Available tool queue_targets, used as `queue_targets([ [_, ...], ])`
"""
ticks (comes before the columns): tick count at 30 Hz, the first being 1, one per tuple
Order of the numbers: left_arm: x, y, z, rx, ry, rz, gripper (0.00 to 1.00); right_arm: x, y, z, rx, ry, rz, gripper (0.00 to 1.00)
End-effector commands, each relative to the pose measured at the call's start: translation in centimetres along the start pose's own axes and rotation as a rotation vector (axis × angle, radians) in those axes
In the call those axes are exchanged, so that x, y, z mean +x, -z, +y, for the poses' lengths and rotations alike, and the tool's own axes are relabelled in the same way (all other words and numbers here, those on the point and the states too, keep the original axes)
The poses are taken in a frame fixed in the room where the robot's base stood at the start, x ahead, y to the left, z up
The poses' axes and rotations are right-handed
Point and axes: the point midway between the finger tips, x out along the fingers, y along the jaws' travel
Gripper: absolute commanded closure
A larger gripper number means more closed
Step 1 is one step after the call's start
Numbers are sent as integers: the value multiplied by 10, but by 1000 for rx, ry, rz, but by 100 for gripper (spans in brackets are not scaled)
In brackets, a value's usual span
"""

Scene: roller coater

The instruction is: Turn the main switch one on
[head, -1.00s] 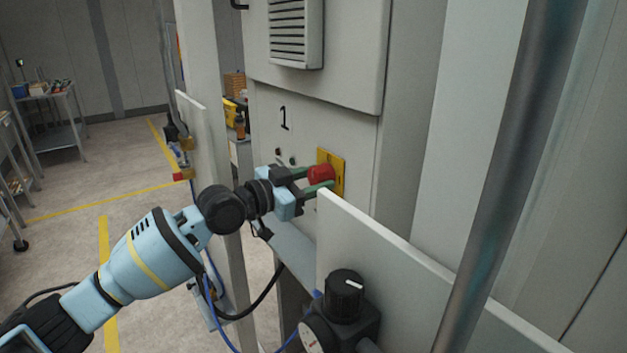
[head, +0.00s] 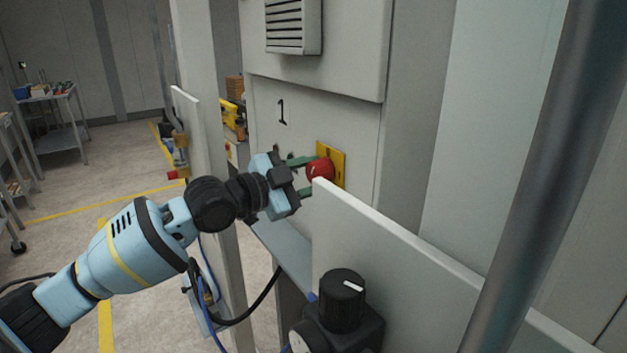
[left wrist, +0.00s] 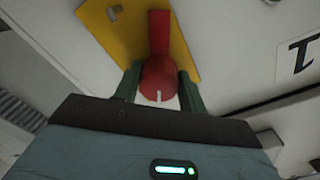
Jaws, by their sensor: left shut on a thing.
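The main switch one is a red rotary knob (head: 320,171) on a yellow plate (head: 338,163), on the grey cabinet panel below the printed "1" (head: 282,112). My left gripper (head: 305,176) reaches it from the left, its green fingers on either side of the knob. In the left wrist view the red knob (left wrist: 160,78) sits between the two fingers (left wrist: 158,88), which are shut on it. A red bar runs up from the knob across the yellow plate (left wrist: 115,35), and a white mark shows on the knob's face. My right gripper is not in view.
A pale panel edge (head: 400,250) stands just right of and below the knob. A black dial (head: 343,295) is at the front, and a metal pole (head: 530,170) crosses the right side. A vent (head: 293,25) is above. Open floor (head: 80,190) lies at left.

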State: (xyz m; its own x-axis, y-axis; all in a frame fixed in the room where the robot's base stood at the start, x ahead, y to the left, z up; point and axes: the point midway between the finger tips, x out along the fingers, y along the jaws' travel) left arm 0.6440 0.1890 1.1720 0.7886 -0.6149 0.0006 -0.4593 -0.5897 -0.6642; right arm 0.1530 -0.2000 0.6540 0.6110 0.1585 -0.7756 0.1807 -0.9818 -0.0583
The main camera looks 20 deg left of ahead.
Motion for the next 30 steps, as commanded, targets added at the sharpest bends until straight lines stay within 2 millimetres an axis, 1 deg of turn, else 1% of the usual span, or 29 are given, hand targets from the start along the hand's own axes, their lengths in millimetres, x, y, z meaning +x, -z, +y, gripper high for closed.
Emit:
queue_targets([
  [2, 0, -2, 1, 75, -2, -3, 82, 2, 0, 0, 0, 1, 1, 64],
  [14, 0, 2, -3, 458, -1, -2, 82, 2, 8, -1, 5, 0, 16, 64],
  [26, -1, 6, -6, 820, 1, 0, 82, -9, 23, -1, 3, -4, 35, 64],
  [30, -1, 6, -6, 917, 1, 0, 82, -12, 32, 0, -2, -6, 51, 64],
])
